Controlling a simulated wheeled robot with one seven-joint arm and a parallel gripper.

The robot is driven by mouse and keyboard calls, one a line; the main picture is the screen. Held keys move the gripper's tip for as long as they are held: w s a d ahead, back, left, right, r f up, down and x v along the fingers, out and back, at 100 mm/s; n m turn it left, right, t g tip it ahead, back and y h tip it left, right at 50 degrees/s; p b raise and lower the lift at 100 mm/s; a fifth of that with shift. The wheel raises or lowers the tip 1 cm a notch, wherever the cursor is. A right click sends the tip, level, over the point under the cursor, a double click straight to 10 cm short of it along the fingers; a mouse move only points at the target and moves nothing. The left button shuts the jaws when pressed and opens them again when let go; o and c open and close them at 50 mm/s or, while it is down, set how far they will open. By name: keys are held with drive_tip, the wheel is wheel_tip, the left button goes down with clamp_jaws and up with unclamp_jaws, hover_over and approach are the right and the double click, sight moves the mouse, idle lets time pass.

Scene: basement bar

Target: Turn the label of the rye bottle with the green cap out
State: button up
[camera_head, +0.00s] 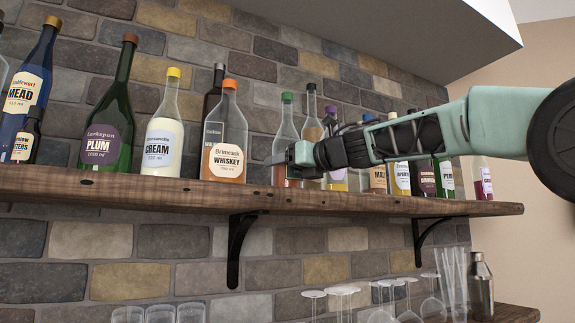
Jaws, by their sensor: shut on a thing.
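The bottle with the green cap (286,126) stands on the upper wooden shelf (150,190), right of the whiskey bottle. It is clear glass with reddish-amber liquid low down, and it looks upright. No label shows on the part I can see; my gripper covers part of its body. My gripper (277,163) reaches in from the right and is shut on this bottle at mid-body, just above the liquid.
The whiskey bottle (226,135) with an orange cap stands close on the left, with a dark bottle (213,92) behind it. Several bottles stand right, partly behind my arm. The cream bottle (163,135) is farther left. Glasses and a shaker (481,286) stand below.

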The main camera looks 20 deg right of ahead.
drive_tip(key=shift+m+t+h+p, duration=0.6)
drive_tip(key=shift+m+h+p, duration=0.2)
drive_tip(key=shift+h+p, duration=0.3)
drive_tip(key=shift+m+h+p, duration=0.3)
drive_tip(key=shift+h+p, duration=0.05)
drive_tip(key=shift+h, duration=0.05)
drive_tip(key=shift+a+m+t+h+p, duration=0.15)
drive_tip(key=shift+m+t+h+p, duration=0.15)
drive_tip(key=shift+h+p, duration=0.15)
drive_tip(key=shift+f+m+h, duration=0.1)
drive_tip(key=shift+m+h, duration=0.2)
drive_tip(key=shift+h, duration=0.15)
drive_tip(key=o, duration=0.8)
drive_tip(key=shift+d, duration=0.2)
